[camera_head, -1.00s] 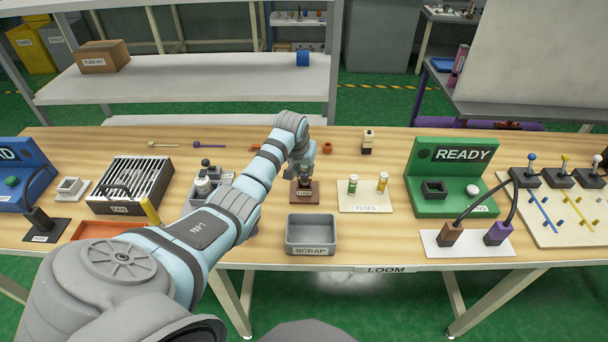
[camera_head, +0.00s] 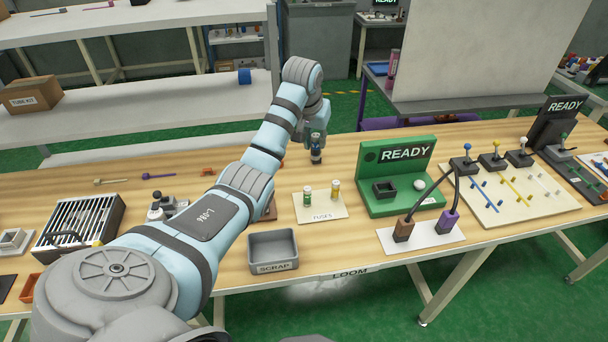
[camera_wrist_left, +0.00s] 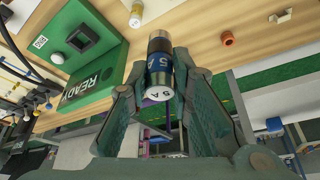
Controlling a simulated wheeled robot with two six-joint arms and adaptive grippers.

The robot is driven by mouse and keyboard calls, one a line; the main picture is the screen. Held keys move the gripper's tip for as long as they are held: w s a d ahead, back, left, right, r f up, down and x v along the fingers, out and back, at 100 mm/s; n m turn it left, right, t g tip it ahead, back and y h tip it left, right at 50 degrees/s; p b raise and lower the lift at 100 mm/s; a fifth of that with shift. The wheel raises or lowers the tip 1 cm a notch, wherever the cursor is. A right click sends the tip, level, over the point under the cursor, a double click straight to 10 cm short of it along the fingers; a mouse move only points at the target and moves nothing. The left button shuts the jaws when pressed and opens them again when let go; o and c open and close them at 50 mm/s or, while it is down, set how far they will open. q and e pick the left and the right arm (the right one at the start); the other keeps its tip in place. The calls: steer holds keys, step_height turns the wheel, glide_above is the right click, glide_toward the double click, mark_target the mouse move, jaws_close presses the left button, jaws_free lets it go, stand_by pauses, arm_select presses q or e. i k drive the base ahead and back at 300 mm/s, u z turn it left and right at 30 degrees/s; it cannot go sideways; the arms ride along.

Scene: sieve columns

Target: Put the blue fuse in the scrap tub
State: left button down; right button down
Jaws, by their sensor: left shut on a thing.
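The left wrist view shows the fuse between the two fingers. In the head view the gripper is over the back part of the table, behind the fuses plate, and the fuse (camera_head: 316,150) shows small and dark below it. The grey scrap tub (camera_head: 273,249) stands at the table's front edge, left of the fuses plate, and looks empty. The gripper is well behind the tub. My right gripper is not in view.
The white fuses plate (camera_head: 330,212) holds a green fuse (camera_head: 307,196) and a yellow fuse (camera_head: 336,189). The green READY stand (camera_head: 375,205) is to its right. A brown block (camera_head: 270,207) is partly hidden by my left arm. An orange ring (camera_wrist_left: 227,38) lies near the gripper.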

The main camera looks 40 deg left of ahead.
mark_target(263, 257)
steer(key=z, duration=2.1)
steer(key=k, duration=1.7)
steer(key=u, duration=1.05)
